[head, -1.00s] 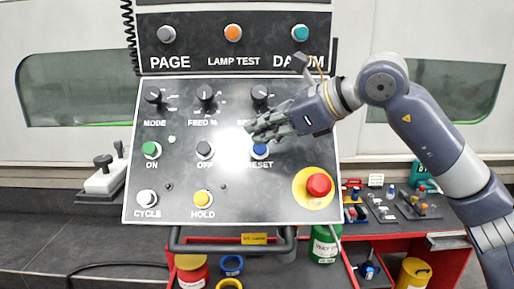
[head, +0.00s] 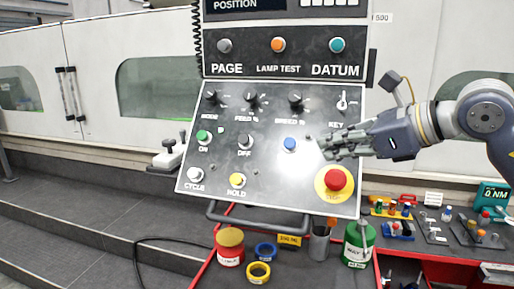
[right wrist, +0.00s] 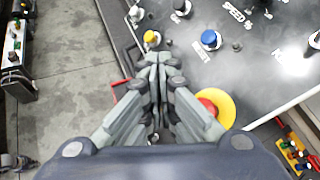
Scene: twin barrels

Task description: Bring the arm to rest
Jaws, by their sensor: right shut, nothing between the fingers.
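My right gripper (head: 328,146) comes in from the right in the head view. It is shut and empty, in front of the right side of the grey control panel (head: 215,170). The blue button (head: 290,144) is a little to the left of its fingertips. The red stop button (head: 334,179) on its yellow disc is just below it. In the right wrist view the closed fingers (right wrist: 158,60) point up the picture, with the blue button (right wrist: 210,39) to their right. The red button is partly hidden by a finger there. My left gripper is not in view.
A red cart below the panel carries a red tin (head: 230,247), a green can (head: 358,244), a grey cup (head: 320,243) and tape rolls (head: 259,272). Small tools (head: 437,228) lie at the right. A handle bar (head: 258,220) runs under the panel.

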